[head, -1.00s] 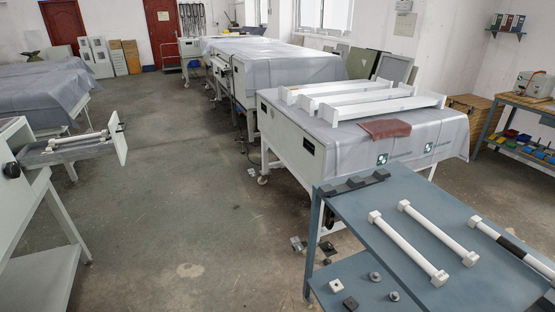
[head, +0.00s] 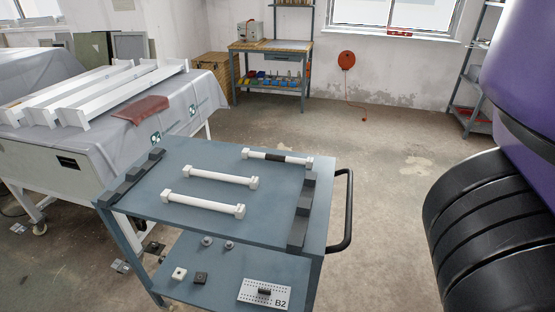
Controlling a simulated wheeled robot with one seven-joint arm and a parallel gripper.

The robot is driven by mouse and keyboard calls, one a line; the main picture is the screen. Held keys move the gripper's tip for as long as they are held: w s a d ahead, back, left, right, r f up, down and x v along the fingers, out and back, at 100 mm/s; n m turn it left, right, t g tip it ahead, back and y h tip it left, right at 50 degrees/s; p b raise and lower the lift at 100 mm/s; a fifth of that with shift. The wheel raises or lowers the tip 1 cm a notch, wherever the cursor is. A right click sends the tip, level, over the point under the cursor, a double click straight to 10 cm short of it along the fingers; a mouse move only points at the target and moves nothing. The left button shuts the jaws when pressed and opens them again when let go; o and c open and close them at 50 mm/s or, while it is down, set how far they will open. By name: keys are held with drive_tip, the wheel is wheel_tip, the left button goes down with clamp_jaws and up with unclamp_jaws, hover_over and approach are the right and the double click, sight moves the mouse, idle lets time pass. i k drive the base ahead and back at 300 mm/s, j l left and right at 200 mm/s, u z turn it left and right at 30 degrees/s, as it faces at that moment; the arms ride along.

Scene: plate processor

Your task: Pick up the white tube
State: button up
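Two all-white tubes with blocky ends lie on the top of the blue-grey cart (head: 150,188) in the head view. The nearer white tube (head: 204,204) lies toward the cart's front edge. The other white tube (head: 220,178) lies just behind it, roughly parallel. A third tube, white with a black middle band (head: 278,157), lies at the back right of the cart top. My gripper is not in view, so its state does not show. Nothing touches the tubes apart from the cart top.
Dark notched racks stand at the cart's left (head: 134,177) and right (head: 301,212) edges. A black handle (head: 347,210) sticks out on the right. A covered table (head: 180,120) stands close on the left. Open floor (head: 385,160) lies right of the cart.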

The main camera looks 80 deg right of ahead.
sight(253, 183)
drive_tip(key=k+l+u, duration=0.1)
drive_tip(key=l, duration=0.35)
drive_tip(key=k+l+u, duration=0.1)
drive_tip(key=l, duration=0.3)
drive_tip(key=k+l, duration=0.25)
drive_tip(key=l, duration=0.2)
drive_tip(key=k+l+u, duration=0.15)
drive_tip(key=l, duration=0.25)
drive_tip(key=k+l+u, duration=0.1)
drive_tip(key=k+l, duration=0.15)
drive_tip(key=l, duration=0.15)
drive_tip(key=k+l+u, duration=0.1)
drive_tip(key=l, duration=0.3)
drive_tip(key=k, duration=0.1)
